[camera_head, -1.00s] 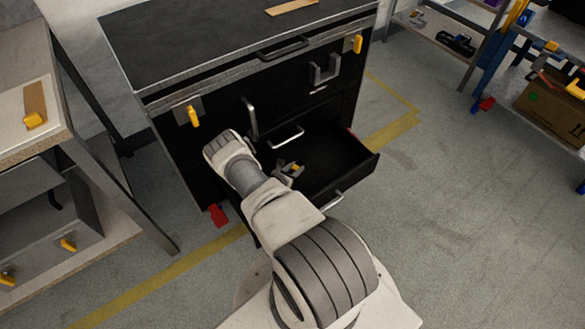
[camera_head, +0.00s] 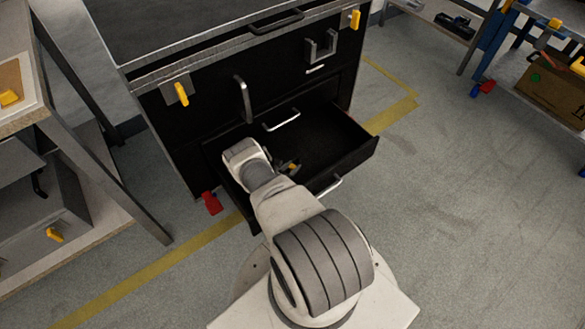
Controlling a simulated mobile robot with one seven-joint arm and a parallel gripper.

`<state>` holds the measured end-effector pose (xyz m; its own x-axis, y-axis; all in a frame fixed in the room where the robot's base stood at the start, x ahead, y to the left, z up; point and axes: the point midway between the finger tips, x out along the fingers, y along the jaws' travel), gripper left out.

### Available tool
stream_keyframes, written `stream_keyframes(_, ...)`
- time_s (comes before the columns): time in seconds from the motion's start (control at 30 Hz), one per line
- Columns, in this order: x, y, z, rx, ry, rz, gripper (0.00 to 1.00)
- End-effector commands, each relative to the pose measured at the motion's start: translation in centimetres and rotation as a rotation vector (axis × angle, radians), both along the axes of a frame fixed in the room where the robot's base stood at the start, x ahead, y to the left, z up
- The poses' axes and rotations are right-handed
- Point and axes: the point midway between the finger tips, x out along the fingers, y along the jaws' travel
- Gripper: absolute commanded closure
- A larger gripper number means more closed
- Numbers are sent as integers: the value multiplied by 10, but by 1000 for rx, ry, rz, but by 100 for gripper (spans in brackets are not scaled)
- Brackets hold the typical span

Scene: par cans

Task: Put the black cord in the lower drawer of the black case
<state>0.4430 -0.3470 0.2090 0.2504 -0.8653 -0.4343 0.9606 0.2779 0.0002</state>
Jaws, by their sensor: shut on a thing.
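The black case (camera_head: 215,125) stands ahead, and its lower drawer (camera_head: 345,160) is pulled out, with its dark inside in view. My arm reaches over the drawer's left part. Only a small grey and yellow part of my gripper (camera_head: 290,167) shows beside my arm, over the open drawer. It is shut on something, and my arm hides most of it. I cannot make out the black cord against the dark drawer. I cannot tell whether the gripper touches the drawer floor.
A workbench (camera_head: 80,105) stands on the left, close to the case. A shelf with a cardboard box (camera_head: 553,92) stands at the right. A red caster lever (camera_head: 211,203) sits at the case's lower left. The floor to the right of the drawer is clear.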

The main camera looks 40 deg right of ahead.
Motion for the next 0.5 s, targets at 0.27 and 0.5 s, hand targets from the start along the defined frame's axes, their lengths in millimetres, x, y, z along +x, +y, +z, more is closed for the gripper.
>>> stream_keyframes(0.27,0,0,-3,0,0,1,49)
stream_keyframes(0.5,0,0,-3,1,1,0,33)
